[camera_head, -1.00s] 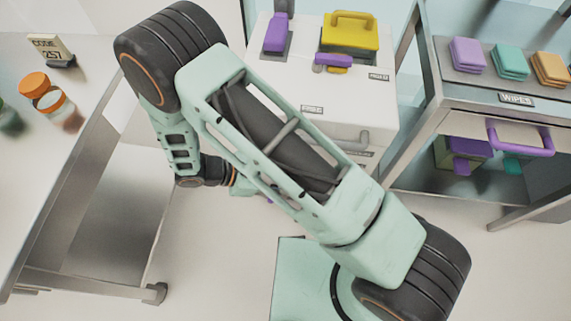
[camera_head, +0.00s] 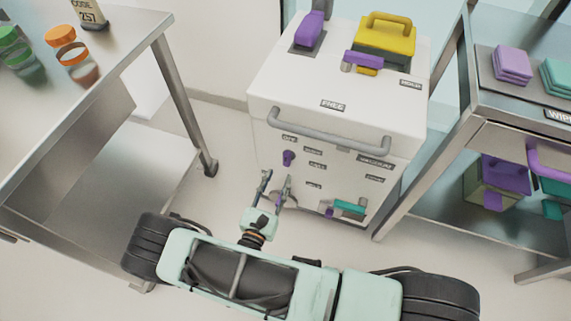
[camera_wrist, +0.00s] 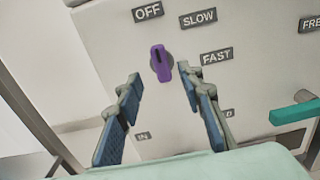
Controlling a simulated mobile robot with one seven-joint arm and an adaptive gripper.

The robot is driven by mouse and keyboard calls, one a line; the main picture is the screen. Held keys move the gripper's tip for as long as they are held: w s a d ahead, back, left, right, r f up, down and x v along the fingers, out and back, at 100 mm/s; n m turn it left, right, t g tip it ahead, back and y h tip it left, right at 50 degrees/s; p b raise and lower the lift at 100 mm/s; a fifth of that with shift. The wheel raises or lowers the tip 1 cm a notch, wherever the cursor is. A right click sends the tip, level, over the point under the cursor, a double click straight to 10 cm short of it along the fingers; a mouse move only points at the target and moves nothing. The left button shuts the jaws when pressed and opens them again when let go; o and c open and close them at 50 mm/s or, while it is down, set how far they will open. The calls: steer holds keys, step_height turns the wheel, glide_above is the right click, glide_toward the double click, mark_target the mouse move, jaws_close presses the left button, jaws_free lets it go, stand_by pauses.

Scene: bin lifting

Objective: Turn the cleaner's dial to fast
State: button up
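The cleaner is a white box-shaped machine (camera_head: 290,100). Its purple dial (camera_head: 288,158) is on the front face, and it also shows in the wrist view (camera_wrist: 161,63). The dial's bar stands nearly upright, its top leaning slightly left toward the OFF label (camera_wrist: 148,12). My gripper (camera_head: 277,178) is open and empty in front of the face. In the wrist view its fingers (camera_wrist: 160,80) flank the space just below the dial, not visibly touching it.
A grey bar handle (camera_head: 320,138) crosses the cleaner above the dial. A teal handle (camera_head: 349,206) sticks out at the lower right. A metal table (camera_head: 150,35) stands at left and a metal cart (camera_head: 475,125) at right. Open floor lies between table and cleaner.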

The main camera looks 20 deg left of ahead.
mark_target(286, 162)
steer(key=w, duration=0.7)
steer(key=shift+d+b, duration=0.3)
steer(key=shift+b, duration=0.05)
jaws_close()
